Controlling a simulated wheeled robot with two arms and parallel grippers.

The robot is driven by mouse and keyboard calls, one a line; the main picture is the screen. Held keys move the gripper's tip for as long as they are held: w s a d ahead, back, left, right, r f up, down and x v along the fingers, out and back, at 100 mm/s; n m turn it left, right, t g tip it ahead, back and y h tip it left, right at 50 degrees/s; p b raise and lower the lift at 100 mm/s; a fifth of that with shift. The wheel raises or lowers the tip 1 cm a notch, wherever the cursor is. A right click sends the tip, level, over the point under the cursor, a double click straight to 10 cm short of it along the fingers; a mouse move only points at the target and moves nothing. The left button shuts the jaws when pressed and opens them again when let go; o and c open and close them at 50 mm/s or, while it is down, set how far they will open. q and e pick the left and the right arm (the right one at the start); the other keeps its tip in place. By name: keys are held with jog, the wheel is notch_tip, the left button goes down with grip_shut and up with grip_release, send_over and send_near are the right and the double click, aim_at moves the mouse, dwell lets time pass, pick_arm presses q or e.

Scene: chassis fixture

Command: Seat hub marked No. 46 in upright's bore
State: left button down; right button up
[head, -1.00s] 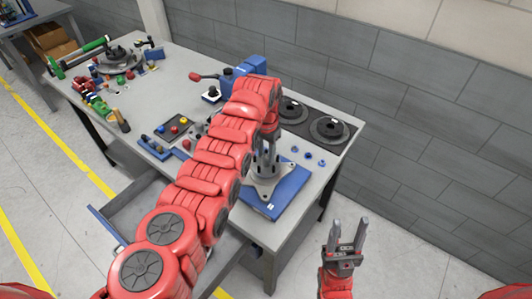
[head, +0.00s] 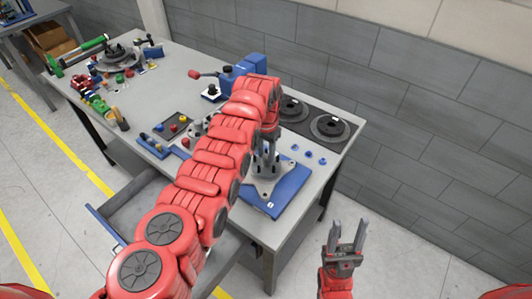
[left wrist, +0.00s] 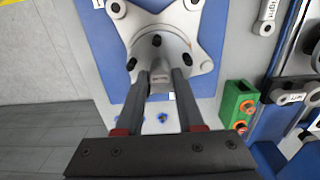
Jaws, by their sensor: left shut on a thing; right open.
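My left gripper (head: 267,152) reaches down over the grey upright (head: 266,187), which lies on a blue base plate (head: 288,196). In the left wrist view, its fingers (left wrist: 160,82) are shut on a grey hub (left wrist: 159,76) with a small label, too small to read. The hub lines up with the middle of the upright (left wrist: 140,22), among dark holes. I cannot tell how deep it sits in the bore, which is hidden. My right gripper (head: 346,238) is open and empty, off the bench's front right side.
Two dark discs (head: 329,129) lie on a black mat at the back right. Small blue caps (head: 309,153) lie beside the base plate. A blue vise (head: 240,72) stands behind my left arm. A drawer (head: 140,205) is open at the bench front. A green block (left wrist: 237,105) shows in the wrist view.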

pick_arm(q)
jog(key=c, duration=0.9)
grip_release()
jog(key=shift+o, duration=0.2)
jog(key=shift+r, duration=1.55)
jog(key=o, duration=0.6)
jog(key=shift+c, duration=0.2)
